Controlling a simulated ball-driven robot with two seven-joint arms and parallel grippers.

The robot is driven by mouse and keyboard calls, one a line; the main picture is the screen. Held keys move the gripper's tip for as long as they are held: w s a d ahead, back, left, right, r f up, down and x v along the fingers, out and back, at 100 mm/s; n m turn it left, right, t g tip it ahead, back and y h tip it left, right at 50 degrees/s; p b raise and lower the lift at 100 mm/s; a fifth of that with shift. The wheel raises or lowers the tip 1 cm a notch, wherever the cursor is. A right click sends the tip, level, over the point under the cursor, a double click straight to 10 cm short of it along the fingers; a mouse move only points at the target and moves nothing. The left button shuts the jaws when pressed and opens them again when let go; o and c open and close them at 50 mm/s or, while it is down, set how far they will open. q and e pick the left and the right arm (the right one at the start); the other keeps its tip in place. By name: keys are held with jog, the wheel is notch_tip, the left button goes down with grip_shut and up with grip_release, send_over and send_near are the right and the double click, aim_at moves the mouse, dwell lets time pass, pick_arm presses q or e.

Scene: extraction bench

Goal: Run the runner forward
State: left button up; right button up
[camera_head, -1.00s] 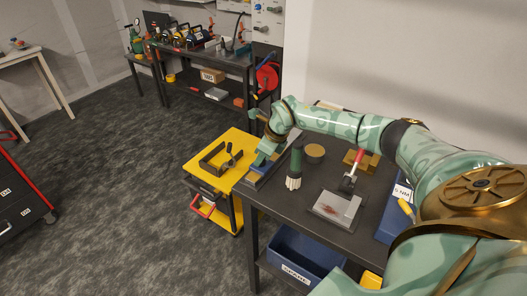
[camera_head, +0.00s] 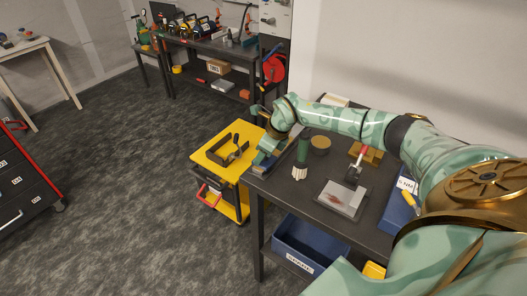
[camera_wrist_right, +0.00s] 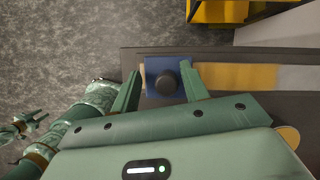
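The runner is a blue block (camera_wrist_right: 154,70) with a round black knob (camera_wrist_right: 166,84), seen in the right wrist view on a dark rail (camera_wrist_right: 225,55). My right gripper (camera_wrist_right: 162,86) has its fingers apart, one on each side of the knob; a narrow gap shows at the left finger. In the head view my right gripper (camera_head: 270,141) reaches down at the bench's left end and partly hides the runner and rail. What seems to be my left gripper (camera_wrist_right: 25,123) shows small at the left of the wrist view; its fingers are unclear.
The dark bench (camera_head: 283,190) carries a green-handled brush (camera_head: 301,158), a round tan disc (camera_head: 320,142), a grey plate (camera_head: 341,199) and a red-handled tool (camera_head: 356,164). A yellow cart (camera_head: 215,150) stands close to its left end. A blue bin (camera_head: 303,250) sits below. Open floor lies left.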

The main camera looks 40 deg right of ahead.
jog(key=v, duration=1.6)
jog(key=shift+s+p, duration=0.2)
jog(key=shift+p, duration=0.15)
